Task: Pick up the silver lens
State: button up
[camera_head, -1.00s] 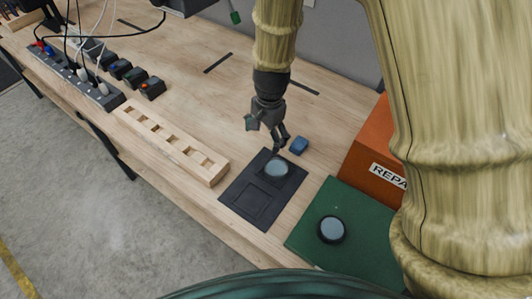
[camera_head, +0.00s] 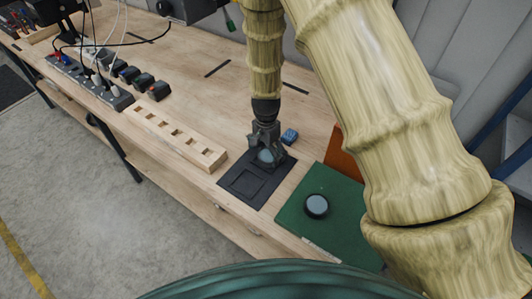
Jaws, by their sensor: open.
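A round silver-blue lens (camera_head: 265,156) sits at the far end of a black tray (camera_head: 240,190) on the wooden bench. My gripper (camera_head: 263,151) is right over this lens, pointing down with its fingers open around or just above it. The fingers partly hide the lens, and I cannot tell whether they touch it. A second round silver-blue disc (camera_head: 317,206) in a black ring lies on a green mat (camera_head: 300,228) to the right, apart from my gripper.
A small blue block (camera_head: 289,136) lies close to the right of my gripper. A wooden rack with slots (camera_head: 178,140) stands to the left. An orange box (camera_head: 342,157) is behind the green mat, partly hidden by my arm. The bench top (camera_head: 205,95) behind is mostly clear.

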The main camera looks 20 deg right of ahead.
aim_at(270, 156)
jog(key=shift+w+d+r, duration=0.1)
jog(key=shift+w, duration=0.05)
jog(key=shift+s+r, duration=0.35)
jog(key=shift+s, duration=0.15)
jog(key=s, duration=0.1)
jog(key=s+r, duration=0.1)
jog(key=s, duration=0.1)
jog(key=shift+r+t, duration=0.25)
jog(key=shift+t, duration=0.05)
jog(key=c, duration=1.2)
jog(key=shift+s+r, duration=0.1)
jog(key=shift+s, duration=0.25)
jog(key=shift+w+f, duration=0.8)
jog(key=shift+w, duration=0.2)
jog(key=shift+s+r, duration=0.15)
jog(key=shift+r, duration=0.05)
jog(key=shift+c, duration=0.2)
